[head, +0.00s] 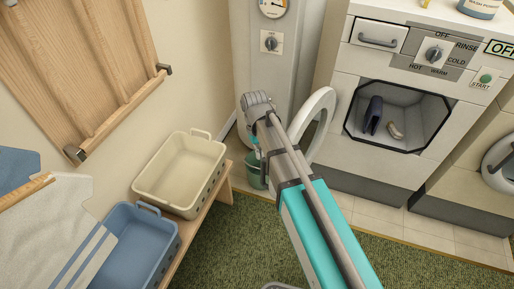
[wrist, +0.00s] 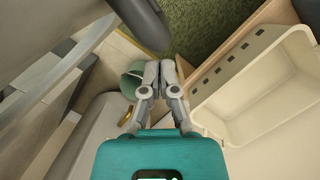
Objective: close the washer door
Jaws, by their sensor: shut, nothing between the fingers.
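The washer (head: 385,95) stands at the upper right in the head view, with a dark octagonal opening. Its round white door (head: 322,104) is swung open to the left of that opening, edge toward me, and my arm hides part of it. A dark blue item (head: 373,113) and a small beige item (head: 396,131) lie inside the drum. My gripper is left of the open door, mostly hidden behind my arm in the head view. In the wrist view my gripper (wrist: 167,66) has its fingers together and empty. I cannot tell whether it touches the door.
A green bucket (head: 251,178) stands on the floor by the gripper; it also shows in the wrist view (wrist: 131,82). A cream basket (head: 150,188) and a blue basket (head: 128,262) sit on a wooden bench at left. Green carpet (head: 395,262) lies open in front.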

